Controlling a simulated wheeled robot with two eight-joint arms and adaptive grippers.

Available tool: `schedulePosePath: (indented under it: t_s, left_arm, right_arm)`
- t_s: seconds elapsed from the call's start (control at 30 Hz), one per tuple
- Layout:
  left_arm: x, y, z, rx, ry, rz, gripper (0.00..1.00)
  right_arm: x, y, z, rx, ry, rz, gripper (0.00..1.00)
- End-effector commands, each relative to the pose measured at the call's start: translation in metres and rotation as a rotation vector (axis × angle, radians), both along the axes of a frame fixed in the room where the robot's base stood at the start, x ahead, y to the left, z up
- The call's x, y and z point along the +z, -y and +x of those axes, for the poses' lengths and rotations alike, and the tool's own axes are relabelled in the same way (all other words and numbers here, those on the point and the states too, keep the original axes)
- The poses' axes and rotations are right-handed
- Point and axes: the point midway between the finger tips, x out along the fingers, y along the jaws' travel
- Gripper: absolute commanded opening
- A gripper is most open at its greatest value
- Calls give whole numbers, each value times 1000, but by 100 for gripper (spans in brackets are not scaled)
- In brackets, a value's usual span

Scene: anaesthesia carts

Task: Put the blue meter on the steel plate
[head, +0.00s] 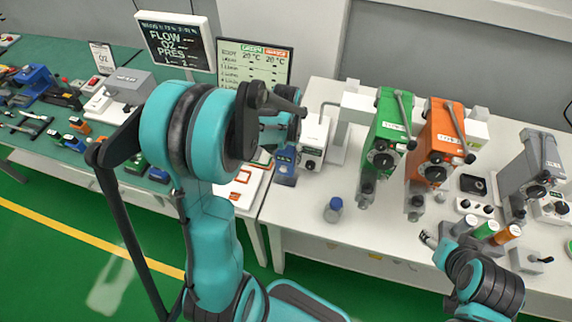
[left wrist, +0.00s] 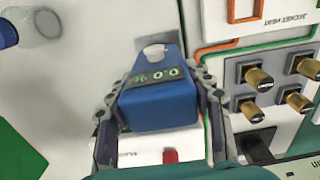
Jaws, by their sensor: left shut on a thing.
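The blue meter (left wrist: 158,108) has a small dark display with green digits and a pale round part on top. My left gripper (left wrist: 165,90) is shut on it, with one finger against each side. In the head view the blue meter (head: 286,168) shows at the left edge of the white table, and my arm partly hides the left gripper (head: 284,150). I cannot tell whether the meter touches the surface below. My right gripper (head: 437,240) is at the table's front right; its finger opening is unclear.
Green (head: 389,130) and orange (head: 436,140) vaporizers stand farther right. A panel with brass knobs (left wrist: 258,78) lies close to the right finger in the wrist view. The table's front middle is fairly clear.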

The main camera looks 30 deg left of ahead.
Motion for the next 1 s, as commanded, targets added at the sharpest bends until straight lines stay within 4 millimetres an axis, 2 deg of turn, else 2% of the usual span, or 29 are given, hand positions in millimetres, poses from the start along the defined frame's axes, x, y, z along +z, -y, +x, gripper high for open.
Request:
schedulePosePath:
  t_s: [0.23, 0.63, 0.67, 0.7, 0.73, 1.0]
  left_arm:
    - [-36, 0, 1, 0, 0, 0, 8]
    - [-42, 1, 0, 0, 0, 0, 8]
    - [-41, 0, 0, 0, 0, 0, 56]
    - [-41, 0, 0, 0, 0, 0, 67]
    - [-41, 0, 0, 0, 0, 0, 72]
    - [-40, 0, 0, 1, 0, 0, 72]
  right_arm:
    - [-13, 0, 0, 0, 0, 0, 58]
    - [-16, 0, 0, 0, 0, 0, 58]
    - [-16, 0, 0, 0, 0, 0, 58]
    - [-15, 0, 0, 0, 0, 0, 58]
    - [-15, 0, 0, 0, 0, 0, 58]
    - [-15, 0, 0, 0, 0, 0, 58]
